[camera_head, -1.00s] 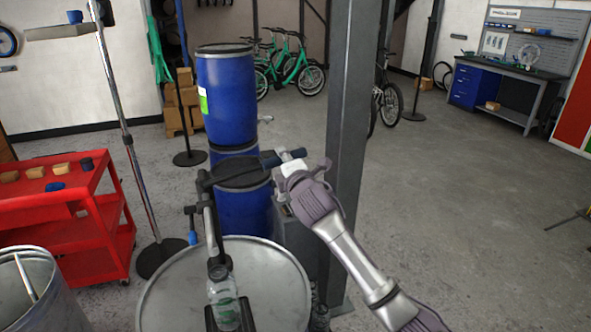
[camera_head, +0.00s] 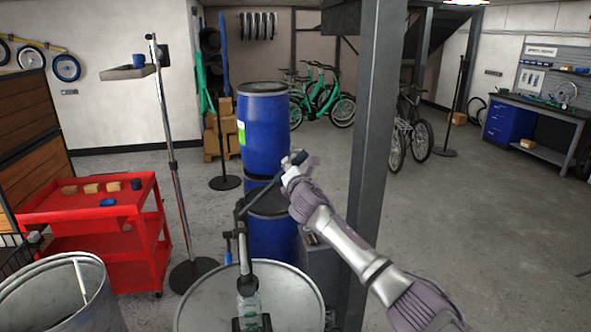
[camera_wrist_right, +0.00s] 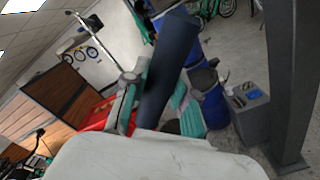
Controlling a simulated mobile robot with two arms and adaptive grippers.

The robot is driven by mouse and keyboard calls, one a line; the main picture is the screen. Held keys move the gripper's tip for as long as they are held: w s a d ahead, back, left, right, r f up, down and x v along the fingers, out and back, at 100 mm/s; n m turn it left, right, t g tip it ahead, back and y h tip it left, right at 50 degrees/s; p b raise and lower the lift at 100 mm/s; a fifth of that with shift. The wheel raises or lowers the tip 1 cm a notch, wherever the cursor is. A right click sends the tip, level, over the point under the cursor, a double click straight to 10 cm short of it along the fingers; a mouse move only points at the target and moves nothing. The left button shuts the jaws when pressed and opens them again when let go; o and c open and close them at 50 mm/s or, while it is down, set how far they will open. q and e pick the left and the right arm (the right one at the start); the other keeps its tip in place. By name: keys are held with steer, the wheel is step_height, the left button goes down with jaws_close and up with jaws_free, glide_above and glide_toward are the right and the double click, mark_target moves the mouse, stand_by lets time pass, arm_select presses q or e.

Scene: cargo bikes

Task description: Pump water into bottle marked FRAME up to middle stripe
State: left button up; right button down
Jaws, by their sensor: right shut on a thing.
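A hand pump (camera_head: 244,255) with a dark body stands on a round metal drum (camera_head: 300,292). Its lever (camera_head: 262,189) slopes up to the right. My right gripper (camera_head: 292,164) is shut on the dark lever grip, which also shows in the wrist view (camera_wrist_right: 170,68) between the green-padded fingers. A clear bottle (camera_head: 249,308) with a greenish label stands upright at the drum, below the pump outlet. Dark parts flank its lower end. Its lettering, stripes and water level are too small to read. My left gripper is not in view.
Blue barrels (camera_head: 264,125) stand behind the pump. A grey post (camera_head: 377,120) rises close behind my right arm. A red cart (camera_head: 100,226) and an open metal bin (camera_head: 60,300) are at the left.

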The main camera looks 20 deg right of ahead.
steer(key=shift+a+r, duration=0.1)
steer(key=shift+r, duration=0.1)
steer(key=c, duration=0.9)
jaws_free()
steer(key=shift+f, duration=0.1)
steer(key=shift+s+a, duration=0.1)
steer(key=shift+s, duration=0.35)
steer(key=v, duration=1.1)
